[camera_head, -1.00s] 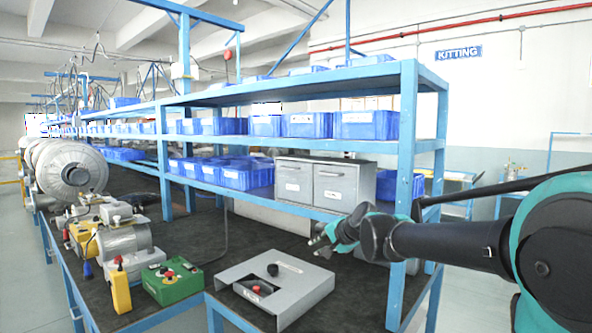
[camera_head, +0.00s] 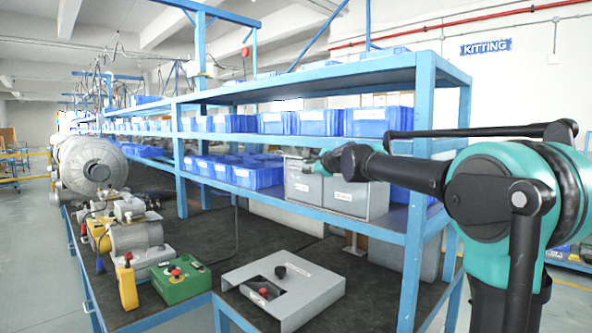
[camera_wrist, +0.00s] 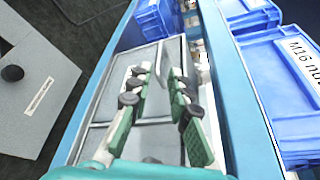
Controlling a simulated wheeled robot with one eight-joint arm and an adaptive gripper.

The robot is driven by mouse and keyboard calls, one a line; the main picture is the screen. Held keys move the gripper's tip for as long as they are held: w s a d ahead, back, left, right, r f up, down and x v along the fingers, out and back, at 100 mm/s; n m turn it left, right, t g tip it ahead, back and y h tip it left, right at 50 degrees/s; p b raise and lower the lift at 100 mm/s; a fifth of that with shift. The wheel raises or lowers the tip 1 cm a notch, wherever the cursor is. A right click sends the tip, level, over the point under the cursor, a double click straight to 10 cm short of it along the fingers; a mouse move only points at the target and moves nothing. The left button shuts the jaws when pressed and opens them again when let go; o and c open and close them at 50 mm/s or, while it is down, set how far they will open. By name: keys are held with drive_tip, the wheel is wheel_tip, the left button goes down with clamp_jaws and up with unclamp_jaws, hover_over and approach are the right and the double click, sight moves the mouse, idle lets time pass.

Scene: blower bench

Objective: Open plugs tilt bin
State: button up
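Two grey tilt bins stand side by side on the lower shelf in the head view, a left bin (camera_head: 303,187) and a right bin (camera_head: 349,197). Each has a small white label on its front, too small to read, so I cannot tell which holds plugs. Both look closed. My gripper (camera_head: 322,163) is in front of their upper part, hiding some of it. In the wrist view my gripper (camera_wrist: 158,77) has its two green fingers apart with nothing between them. The grey bin fronts (camera_wrist: 104,95) show behind and beside the fingers; contact cannot be told.
Blue bins (camera_head: 245,173) fill the lower shelf to the left, and more (camera_head: 375,121) line the shelf above. A blue shelf post (camera_head: 418,200) stands near my arm. On the bench are a grey control box (camera_head: 320,285) and a green button box (camera_head: 182,283).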

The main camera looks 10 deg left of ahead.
sight(297, 168)
drive_tip(key=x, duration=1)
clamp_jaws()
